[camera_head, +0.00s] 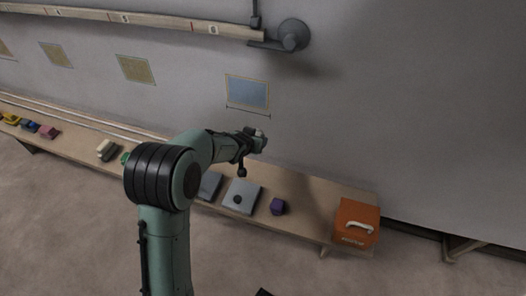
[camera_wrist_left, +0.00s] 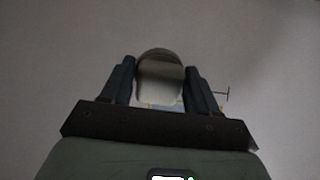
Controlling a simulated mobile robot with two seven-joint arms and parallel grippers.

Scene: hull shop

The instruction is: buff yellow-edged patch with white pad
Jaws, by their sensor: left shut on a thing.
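The wall has a blue-grey patch with a thin yellow edge (camera_head: 248,91) and a dark measuring line under it. Other yellow-edged patches, tan inside (camera_head: 136,69), are farther left on the wall. My left gripper (camera_head: 254,140) is just below the blue-grey patch, in front of the wall. It is shut on a pad with a whitish face and a brownish-grey top, seen between the fingers in the left wrist view (camera_wrist_left: 159,85). The pad hides most of the patch there. I cannot tell whether it touches the wall. My right gripper is not in view.
A long low bench (camera_head: 325,205) runs along the wall. On it are grey plates (camera_head: 241,195), a purple block (camera_head: 277,206), an orange box with a white handle (camera_head: 356,223) and small coloured blocks at left. A rail (camera_head: 150,19) crosses the wall above, ending in a round grey fitting (camera_head: 293,35).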

